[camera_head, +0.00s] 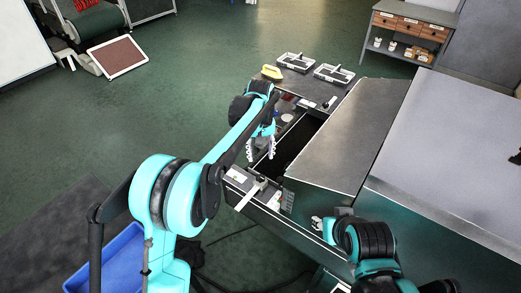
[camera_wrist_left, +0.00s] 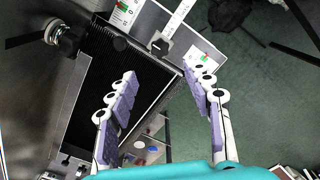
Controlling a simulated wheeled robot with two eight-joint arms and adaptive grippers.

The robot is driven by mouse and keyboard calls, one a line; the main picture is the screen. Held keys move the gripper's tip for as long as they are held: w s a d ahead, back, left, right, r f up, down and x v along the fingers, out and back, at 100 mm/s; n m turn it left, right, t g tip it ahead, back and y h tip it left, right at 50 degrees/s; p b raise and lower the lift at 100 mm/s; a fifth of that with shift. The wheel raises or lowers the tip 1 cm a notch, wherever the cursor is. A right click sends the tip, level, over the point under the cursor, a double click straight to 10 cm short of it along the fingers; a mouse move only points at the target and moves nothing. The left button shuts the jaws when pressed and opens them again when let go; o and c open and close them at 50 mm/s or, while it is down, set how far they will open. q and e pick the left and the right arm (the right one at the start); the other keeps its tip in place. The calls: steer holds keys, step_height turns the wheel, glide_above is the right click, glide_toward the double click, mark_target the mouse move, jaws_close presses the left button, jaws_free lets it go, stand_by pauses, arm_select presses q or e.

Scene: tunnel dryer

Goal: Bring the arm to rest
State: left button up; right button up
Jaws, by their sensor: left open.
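My left arm reaches in from the left in the head view. Its gripper (camera_head: 261,150) hangs at the near left side of the dryer's dark opening (camera_head: 295,142). In the left wrist view the two fingers of this gripper (camera_wrist_left: 165,92) are spread wide with nothing between them. Behind them show the dark ribbed opening (camera_wrist_left: 95,95) and the green floor. My right arm shows at the lower right of the head view, folded over the machine's metal side. Its gripper (camera_head: 318,223) is small and mostly hidden behind the arm.
The dryer's sloped metal cover (camera_head: 350,125) lies right of the left gripper. Two framed trays (camera_head: 296,62) (camera_head: 334,74) and a yellow object (camera_head: 271,72) sit at its far end. A blue bin (camera_head: 105,262) stands at lower left. Open floor lies left of the machine.

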arm_select(q)
steer(key=s+a+r+t, duration=0.3)
steer(key=s+a+r, duration=0.65)
steer(key=s, duration=0.25)
steer(key=s+a+f+m+t, duration=0.1)
steer(key=s+a, duration=0.3)
steer(key=s, duration=0.4)
steer(key=s+a+f+m+t, duration=0.1)
steer(key=s+a+f+t, duration=0.2)
steer(key=s, duration=0.5)
steer(key=shift+s+a+f, duration=0.15)
steer(key=shift+a+f, duration=0.6)
steer(key=shift+a, duration=0.1)
